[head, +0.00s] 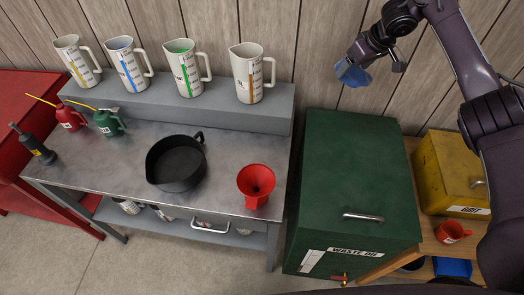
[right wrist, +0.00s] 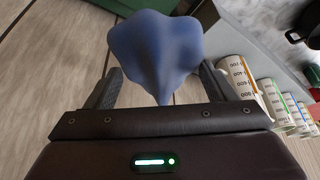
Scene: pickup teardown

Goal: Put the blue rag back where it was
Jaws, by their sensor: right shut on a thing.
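The blue rag (head: 352,75) is held in my right gripper (head: 376,60), up in the air in front of the plank wall, above the back of the green waste oil box. In the right wrist view the rag (right wrist: 156,50) bulges out from between the two fingers (right wrist: 168,88), bunched and pointed at the lower end. The right gripper is shut on it. It touches nothing else that I can see. My left gripper is not in view.
The green waste oil box (head: 350,190) has a closed lid and a front handle. Left, a metal table (head: 110,165) carries a black pan (head: 176,163), a red funnel (head: 256,185) and several jugs.

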